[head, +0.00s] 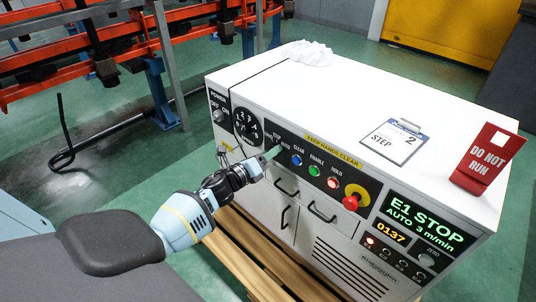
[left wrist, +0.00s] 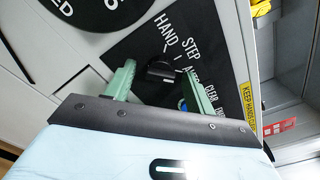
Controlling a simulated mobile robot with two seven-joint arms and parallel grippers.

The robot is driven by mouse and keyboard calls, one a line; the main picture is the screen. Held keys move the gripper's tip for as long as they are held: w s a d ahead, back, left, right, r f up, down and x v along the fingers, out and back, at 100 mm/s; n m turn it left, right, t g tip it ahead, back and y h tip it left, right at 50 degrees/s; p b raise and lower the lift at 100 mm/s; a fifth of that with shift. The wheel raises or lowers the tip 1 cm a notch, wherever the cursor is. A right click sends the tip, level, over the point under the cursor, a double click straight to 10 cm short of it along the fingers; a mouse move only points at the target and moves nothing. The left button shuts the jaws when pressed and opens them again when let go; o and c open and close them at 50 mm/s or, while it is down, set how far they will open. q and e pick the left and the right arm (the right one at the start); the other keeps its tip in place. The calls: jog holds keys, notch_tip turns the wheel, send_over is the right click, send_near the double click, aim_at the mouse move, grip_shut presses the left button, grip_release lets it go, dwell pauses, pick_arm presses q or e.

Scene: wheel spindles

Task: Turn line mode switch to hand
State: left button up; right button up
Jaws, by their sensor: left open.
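The line mode switch (left wrist: 160,72) is a small black knob on a dark panel, with HAND, STEP and a partly covered AUTO label around its upper side. I cannot tell which mark the knob points at. My left gripper (left wrist: 158,80) is open, with one green finger on each side of the knob; contact is not clear. In the head view my left gripper (head: 270,154) is at the front panel of the white control cabinet (head: 300,85) and hides the knob. The display (head: 428,216) reads E1 STOP, AUTO 3 m/min. My right gripper is not in view.
Right of the switch are blue, green and red buttons and a red emergency stop (head: 352,201) on yellow. A clipboard (head: 394,142), a red DO NOT RUN sign (head: 486,158) and a white cloth (head: 307,53) are on top. Orange rails (head: 70,77) stand behind at left.

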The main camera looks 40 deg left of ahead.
pick_arm(q)
jog(key=c, duration=1)
jog(key=shift+o, duration=0.2)
jog(key=shift+n, duration=0.3)
jog(key=n+p, duration=0.4)
jog(key=n, duration=1.3)
jog(key=shift+n, duration=0.4)
jog(key=o, duration=1)
jog(key=shift+c, duration=0.2)
